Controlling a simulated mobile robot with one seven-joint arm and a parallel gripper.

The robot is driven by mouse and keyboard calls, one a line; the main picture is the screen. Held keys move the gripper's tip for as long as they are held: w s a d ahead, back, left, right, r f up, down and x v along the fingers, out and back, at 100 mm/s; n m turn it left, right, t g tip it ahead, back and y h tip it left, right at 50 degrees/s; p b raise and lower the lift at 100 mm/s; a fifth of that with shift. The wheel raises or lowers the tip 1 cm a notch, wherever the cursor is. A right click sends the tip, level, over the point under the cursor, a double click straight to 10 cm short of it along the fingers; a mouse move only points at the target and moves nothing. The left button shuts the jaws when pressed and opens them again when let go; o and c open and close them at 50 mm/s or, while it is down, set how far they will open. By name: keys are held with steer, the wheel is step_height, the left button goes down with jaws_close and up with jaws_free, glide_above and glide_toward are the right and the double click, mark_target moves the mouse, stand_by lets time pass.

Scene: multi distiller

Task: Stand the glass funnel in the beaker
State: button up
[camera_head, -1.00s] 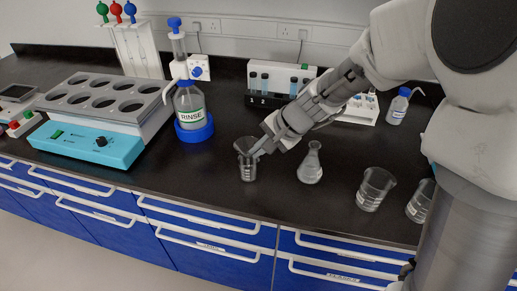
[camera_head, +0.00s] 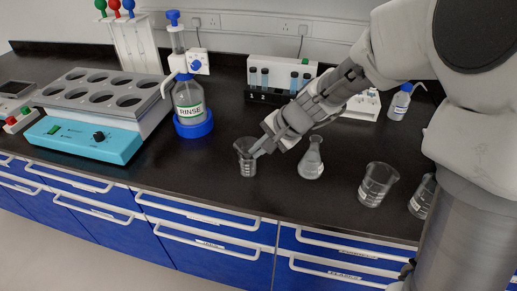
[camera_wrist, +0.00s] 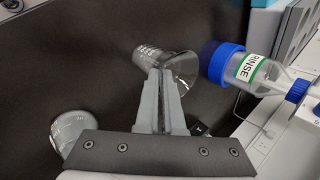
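The glass funnel (camera_head: 245,147) is upright, its clear cone flaring above a small marked glass beaker (camera_head: 248,171) on the black bench. In the wrist view the cone (camera_wrist: 184,70) sits at the mouth of the marked beaker (camera_wrist: 146,54); the stem is hard to make out through the glass. My gripper (camera_head: 257,153) is at the right side of the cone. In the wrist view its two fingers (camera_wrist: 160,75) are close together on the funnel's wall, seemingly pinching it. The exact contact is hard to see in clear glass.
A conical flask (camera_head: 312,160) stands close right of the beaker, under my arm. The bench left of the beaker is clear.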

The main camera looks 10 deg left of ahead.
steer(key=o, duration=0.4)
steer(key=shift+s+f, duration=0.1)
steer(key=shift+d, duration=0.1)
steer(key=p+v, duration=0.3)
steer(key=v, duration=1.4)
steer(key=shift+r, duration=0.4)
steer(key=s+d+r+n+t+h+p, duration=0.1)
steer(key=s+d+r+n+h+p, duration=0.2)
steer(key=s+d, duration=0.2)
steer(key=s+d+r+n+t+h+p, duration=0.1)
steer(key=s+d+r+n+h+p, duration=0.2)
steer(key=s, duration=0.8)
steer(key=d+r, duration=0.1)
steer(key=d, duration=0.1)
steer(key=shift+d+t, duration=0.3)
steer(key=shift+d, duration=0.1)
